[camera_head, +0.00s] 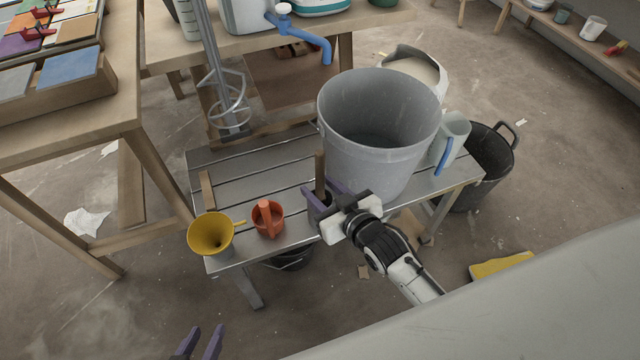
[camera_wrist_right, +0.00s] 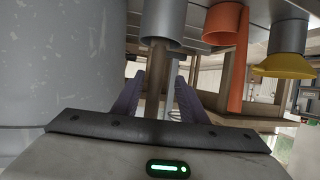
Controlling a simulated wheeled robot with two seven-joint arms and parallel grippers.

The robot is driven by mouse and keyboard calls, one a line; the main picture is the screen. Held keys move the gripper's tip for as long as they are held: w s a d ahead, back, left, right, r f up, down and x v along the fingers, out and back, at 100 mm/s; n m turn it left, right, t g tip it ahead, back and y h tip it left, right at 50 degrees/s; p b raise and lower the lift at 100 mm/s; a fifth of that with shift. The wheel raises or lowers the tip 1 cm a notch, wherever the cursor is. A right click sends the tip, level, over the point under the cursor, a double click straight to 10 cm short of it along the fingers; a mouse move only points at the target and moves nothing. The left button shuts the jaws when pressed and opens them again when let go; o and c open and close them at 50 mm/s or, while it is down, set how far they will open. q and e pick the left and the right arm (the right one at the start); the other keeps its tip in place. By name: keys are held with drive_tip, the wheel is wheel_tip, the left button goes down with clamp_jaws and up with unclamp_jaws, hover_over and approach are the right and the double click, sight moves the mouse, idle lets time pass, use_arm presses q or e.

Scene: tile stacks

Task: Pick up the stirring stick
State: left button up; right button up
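The stirring stick (camera_head: 320,172) is a brown wooden stick standing upright beside the large grey bucket (camera_head: 375,150) on the slatted metal bench (camera_head: 250,162). In the right wrist view the stick (camera_wrist_right: 158,75) comes out of a small grey cylinder-shaped holder (camera_wrist_right: 163,22). My right gripper (camera_head: 322,196) is at the stick, with its purple fingers on either side. Gaps show between the stick and the fingers, so it is open around the stick. My left gripper (camera_head: 201,342) is at the bottom edge of the head view, open and empty, far from the stick.
A yellow funnel (camera_head: 211,233) and an orange scoop (camera_head: 267,218) stand left of my right gripper. A mixer paddle (camera_head: 228,100) is behind the bench. A pale jug (camera_head: 450,140) and a black bucket (camera_head: 488,165) are right of the grey bucket. A wooden table (camera_head: 120,110) stands left.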

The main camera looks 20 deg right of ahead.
drive_tip(key=x, duration=0.3)
drive_tip(key=b+x, duration=0.1)
drive_tip(key=x, duration=0.1)
drive_tip(key=shift+w+d, duration=0.3)
drive_tip(key=shift+w, duration=0.05)
drive_tip(key=shift+c, duration=0.3)
clamp_jaws()
